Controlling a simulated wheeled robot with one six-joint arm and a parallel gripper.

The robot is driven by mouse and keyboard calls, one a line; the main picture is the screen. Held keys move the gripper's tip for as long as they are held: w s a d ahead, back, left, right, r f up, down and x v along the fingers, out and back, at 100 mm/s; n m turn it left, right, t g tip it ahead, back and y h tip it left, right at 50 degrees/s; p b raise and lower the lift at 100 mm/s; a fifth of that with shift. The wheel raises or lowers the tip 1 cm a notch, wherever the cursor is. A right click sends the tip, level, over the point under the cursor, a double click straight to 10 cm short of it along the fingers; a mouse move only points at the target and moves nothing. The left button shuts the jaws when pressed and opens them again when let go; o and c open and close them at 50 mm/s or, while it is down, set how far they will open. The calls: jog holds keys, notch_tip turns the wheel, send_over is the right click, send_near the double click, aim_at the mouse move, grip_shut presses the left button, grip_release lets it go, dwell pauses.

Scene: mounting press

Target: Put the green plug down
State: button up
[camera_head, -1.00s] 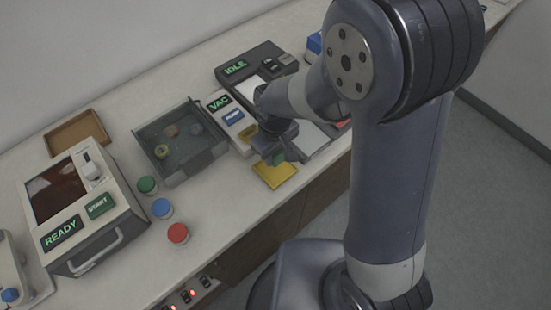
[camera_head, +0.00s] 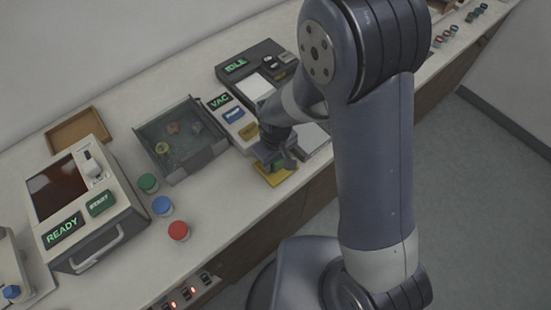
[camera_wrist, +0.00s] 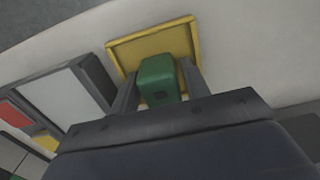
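The green plug (camera_wrist: 159,78) is a small block with rounded edges. In the wrist view it sits between the two fingers of my gripper (camera_wrist: 158,88), which looks shut on it. Beyond the plug is a yellow square tray (camera_wrist: 188,38) with a raised rim; the plug overlaps its near part in this view. In the head view my gripper (camera_head: 277,160) is over the yellow tray (camera_head: 270,180), and the plug is mostly hidden by the gripper. I cannot tell whether the plug touches the tray.
A clear-walled box (camera_head: 181,150) with small pieces stands left of the tray. The VAC panel (camera_head: 232,115) and IDLE machine (camera_head: 262,75) are behind it. Green (camera_head: 148,183), blue (camera_head: 162,206) and red (camera_head: 178,231) capped jars stand by the READY machine (camera_head: 85,215). The counter's front edge is close.

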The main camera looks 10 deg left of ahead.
jog(key=shift+o, duration=0.8)
jog(key=shift+r, duration=0.45)
notch_tip(320, 180, up, 12)
jog(key=shift+f+b, duration=0.25)
jog(key=shift+b, duration=0.05)
jog(key=shift+f, duration=0.1)
notch_tip(320, 180, down, 12)
jog(key=shift+f, duration=0.15)
jog(key=shift+r+p, duration=0.25)
jog(key=shift+p, duration=0.2)
